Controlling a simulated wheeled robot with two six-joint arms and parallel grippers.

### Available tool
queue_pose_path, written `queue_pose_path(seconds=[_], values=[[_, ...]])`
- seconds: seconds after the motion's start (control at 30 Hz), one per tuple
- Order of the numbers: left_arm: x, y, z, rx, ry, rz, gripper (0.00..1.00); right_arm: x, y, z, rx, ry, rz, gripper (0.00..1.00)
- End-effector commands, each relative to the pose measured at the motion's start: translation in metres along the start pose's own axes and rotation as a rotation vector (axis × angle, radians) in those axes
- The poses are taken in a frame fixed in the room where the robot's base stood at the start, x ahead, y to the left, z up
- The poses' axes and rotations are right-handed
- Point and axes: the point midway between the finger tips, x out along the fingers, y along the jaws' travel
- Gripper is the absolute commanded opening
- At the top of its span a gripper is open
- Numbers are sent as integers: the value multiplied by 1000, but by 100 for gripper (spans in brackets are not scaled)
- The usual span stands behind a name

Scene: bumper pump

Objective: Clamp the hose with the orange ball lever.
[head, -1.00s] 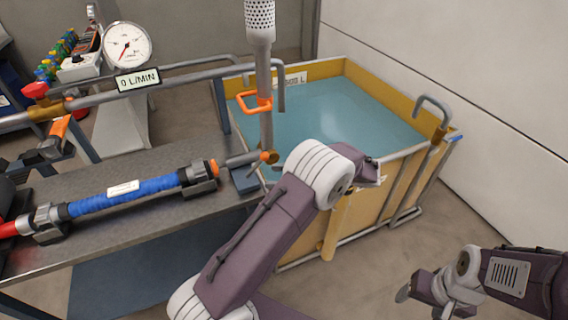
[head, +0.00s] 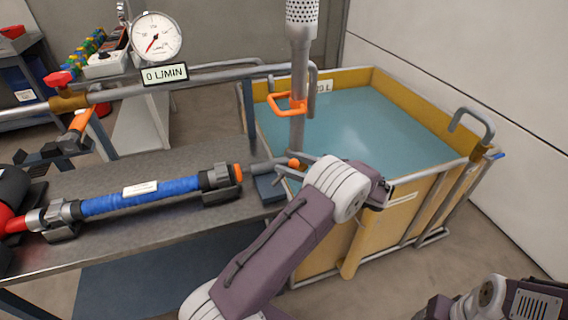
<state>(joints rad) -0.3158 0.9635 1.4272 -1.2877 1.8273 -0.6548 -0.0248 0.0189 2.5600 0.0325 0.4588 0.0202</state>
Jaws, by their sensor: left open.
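The blue hose (head: 172,191) lies along the bench with a white label on it. Its right end has a dark coupling (head: 215,178) with an orange ring, lying a little apart from a grey pipe stub (head: 266,166). The orange ball (head: 294,163) of the lever shows at the right of the stub, by the upright pipe; the rest of the lever is hard to make out. My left gripper (head: 300,165) is open, its fingers pointing left around or beside the ball; I cannot tell if they touch it. My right gripper (head: 438,308) is low at right, partly cut off.
A yellow-walled water tank (head: 357,77) stands behind my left arm. An upright pipe (head: 298,80) with an orange handle (head: 287,104) rises by the stub. Floor at right is clear.

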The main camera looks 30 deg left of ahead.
Motion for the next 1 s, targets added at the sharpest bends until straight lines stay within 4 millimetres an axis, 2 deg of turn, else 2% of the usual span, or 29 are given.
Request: queue_pose_path(seconds=[0.13, 0.4, 0.43, 0.5, 0.6, 1.0], values=[[16, 0, -1, 0, 0, 1, 48, 4, 0, 0, 0, 0, 0, 68], [19, 0, 0, 0, 1, 0, 48, 4, 0, 0, 0, 0, 0, 68], [19, 0, 0, 0, 1, 0, 43, 4, 0, 0, 0, 0, 0, 68], [19, 0, 0, 0, 1, 0, 23, 4, 0, 0, 0, 0, 0, 68], [19, 0, 0, -1, 1, -1, 0, 4, 0, 0, 0, 0, 0, 68], [18, -1, 0, -4, 2, -4, 0, 4, 0, 0, 0, 0, 0, 68]])
